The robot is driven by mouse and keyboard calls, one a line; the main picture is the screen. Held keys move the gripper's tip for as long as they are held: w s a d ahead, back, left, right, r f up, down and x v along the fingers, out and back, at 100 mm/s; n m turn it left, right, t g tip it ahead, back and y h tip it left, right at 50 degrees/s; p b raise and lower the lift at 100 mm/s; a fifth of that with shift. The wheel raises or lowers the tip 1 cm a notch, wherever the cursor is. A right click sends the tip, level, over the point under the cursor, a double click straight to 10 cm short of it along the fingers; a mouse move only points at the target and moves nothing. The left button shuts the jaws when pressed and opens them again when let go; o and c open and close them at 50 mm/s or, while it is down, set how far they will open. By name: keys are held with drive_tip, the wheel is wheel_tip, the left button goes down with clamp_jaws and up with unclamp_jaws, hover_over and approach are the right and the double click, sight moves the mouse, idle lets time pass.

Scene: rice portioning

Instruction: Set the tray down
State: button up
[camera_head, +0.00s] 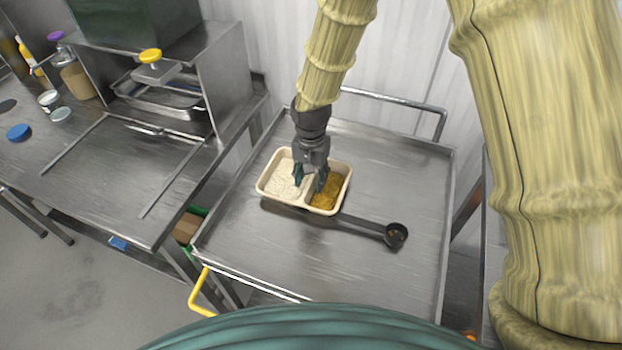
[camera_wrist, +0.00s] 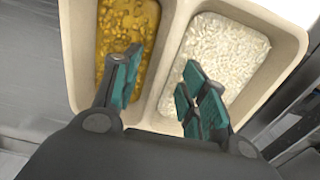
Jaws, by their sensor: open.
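The cream two-compartment tray (camera_head: 327,212) rests on the steel cart top in the head view. Its left compartment holds white rice (camera_head: 285,180) and its right one a yellow-brown food (camera_head: 328,192). My gripper (camera_head: 310,185) is over the middle of the tray, pointing down, with its fingers apart. In the wrist view the tray (camera_wrist: 172,60) fills the upper middle, and my gripper (camera_wrist: 158,85) is open with the divider between its fingers. One finger overlaps the yellow-brown food (camera_wrist: 125,28), the other the rice (camera_wrist: 228,55). I cannot tell whether the fingers touch the tray.
A dark ladle (camera_head: 395,235) lies on the cart top (camera_head: 390,170), its handle reaching the tray's near edge. The cart has raised rims and a yellow handle (camera_head: 199,293). A steel counter (camera_head: 120,185) stands at left with a shelf and containers. The cart's right side is clear.

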sight(311, 179)
wheel_tip(311, 179, up, 11)
drive_tip(key=b, duration=0.2)
idle(0.5)
drive_tip(key=shift+s, duration=0.1)
